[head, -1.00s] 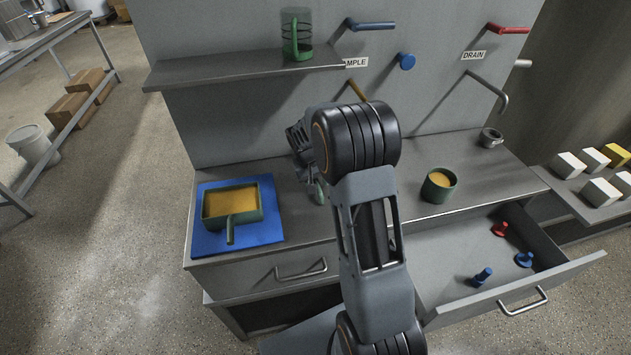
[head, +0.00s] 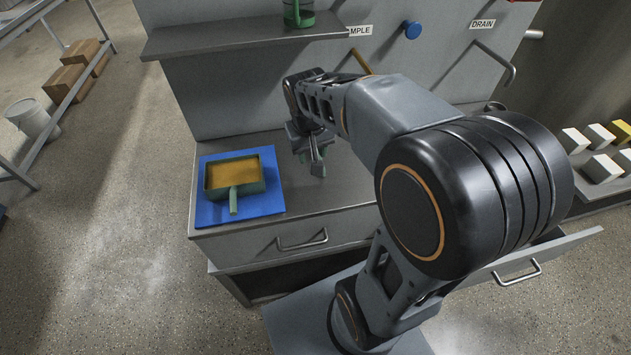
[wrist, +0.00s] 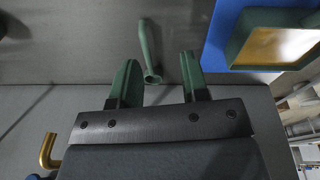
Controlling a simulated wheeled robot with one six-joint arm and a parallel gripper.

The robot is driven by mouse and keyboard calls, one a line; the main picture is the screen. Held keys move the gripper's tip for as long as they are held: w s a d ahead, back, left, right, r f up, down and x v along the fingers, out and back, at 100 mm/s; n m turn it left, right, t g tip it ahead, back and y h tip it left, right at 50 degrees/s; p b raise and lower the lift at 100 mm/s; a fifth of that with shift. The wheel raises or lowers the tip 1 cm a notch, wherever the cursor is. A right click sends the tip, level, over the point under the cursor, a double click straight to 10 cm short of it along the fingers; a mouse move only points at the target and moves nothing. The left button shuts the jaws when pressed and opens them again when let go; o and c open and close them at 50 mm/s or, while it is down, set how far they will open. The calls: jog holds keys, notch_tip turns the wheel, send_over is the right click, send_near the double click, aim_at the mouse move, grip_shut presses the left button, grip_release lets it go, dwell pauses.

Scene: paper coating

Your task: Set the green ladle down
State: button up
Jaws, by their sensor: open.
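The green ladle (wrist: 148,45) shows in the wrist view as a slim green bar with a small rounded end, over the grey counter. It is apart from both jaw fingers in the picture, just ahead of the gap between them. I cannot tell whether it touches the counter. My gripper (wrist: 159,61) is open and holds nothing visible; its two fingers look green. In the head view my gripper (head: 312,160) is low over the counter, right of the blue mat, and hides most of the ladle there.
A green pan (head: 236,191) with orange contents sits on the blue mat (head: 211,215) at the counter's left. A shelf (head: 230,40) with a green-handled jar (head: 298,14) is above.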

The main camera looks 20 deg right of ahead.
jog(key=s+a+n+t+y, duration=0.1)
jog(key=s+a, duration=0.2)
jog(key=s, duration=0.7)
jog(key=shift+a+f+t, duration=0.2)
jog(key=shift+f+t, duration=0.1)
jog(key=shift+t, duration=0.1)
notch_tip(320, 180, up, 6)
jog(key=p, duration=0.5)
jog(key=shift+r, duration=0.25)
